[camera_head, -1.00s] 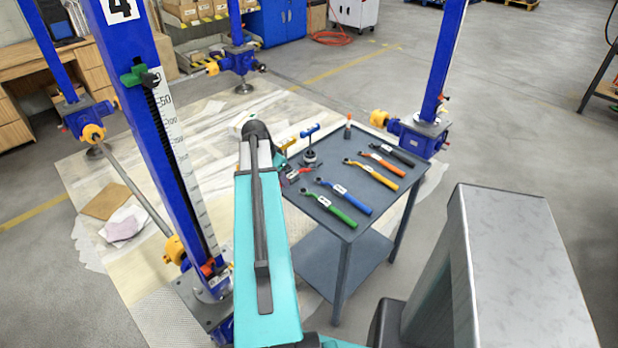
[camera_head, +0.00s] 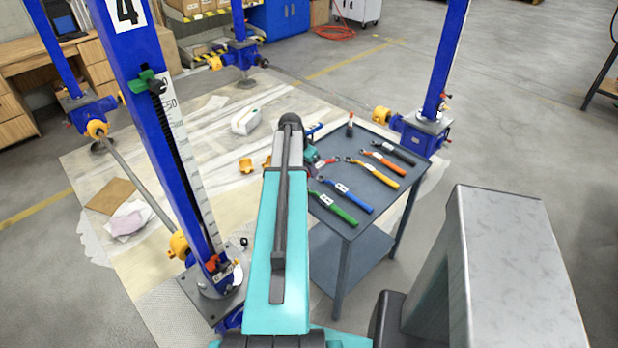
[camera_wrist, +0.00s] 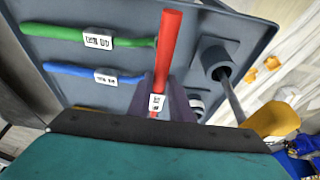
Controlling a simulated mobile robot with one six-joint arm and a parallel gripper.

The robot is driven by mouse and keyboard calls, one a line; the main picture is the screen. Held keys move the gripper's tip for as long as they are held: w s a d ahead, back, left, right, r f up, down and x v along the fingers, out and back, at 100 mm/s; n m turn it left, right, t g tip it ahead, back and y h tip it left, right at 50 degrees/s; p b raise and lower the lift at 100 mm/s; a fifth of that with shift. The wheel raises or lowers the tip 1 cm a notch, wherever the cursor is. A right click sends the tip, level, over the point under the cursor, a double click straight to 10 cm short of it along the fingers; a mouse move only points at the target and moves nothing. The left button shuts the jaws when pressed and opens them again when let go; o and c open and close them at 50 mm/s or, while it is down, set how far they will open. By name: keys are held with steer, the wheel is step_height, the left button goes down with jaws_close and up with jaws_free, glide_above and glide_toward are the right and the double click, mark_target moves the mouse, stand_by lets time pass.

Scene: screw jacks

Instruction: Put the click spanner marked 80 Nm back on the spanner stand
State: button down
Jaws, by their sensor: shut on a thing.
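My gripper (camera_wrist: 163,88) is shut on a red spanner (camera_wrist: 169,45) that carries a white tag; the tag is too small to read surely.
Green (camera_head: 333,209), blue (camera_head: 347,195), yellow (camera_head: 374,171), orange (camera_head: 383,162) and black (camera_head: 394,152) spanners lie on the trolley. A small orange-topped item (camera_head: 350,128) stands at its far edge. The number 4 jack column (camera_head: 165,130) rises left of my arm.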

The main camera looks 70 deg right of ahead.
mark_target(309, 176)
steer(key=shift+f+p, duration=0.75)
steer(key=shift+f, duration=0.95)
steer(key=shift+f+b, duration=0.35)
steer(key=shift+f, duration=0.1)
steer(key=c, duration=1.6)
jaws_free()
steer(key=shift+r+p, duration=0.35)
steer(key=shift+r, duration=0.05)
steer(key=b+v, duration=0.3)
steer(key=v, duration=0.8)
steer(key=shift+r, duration=0.15)
steer(key=shift+a+r, duration=0.15)
steer(key=shift+r, duration=0.2)
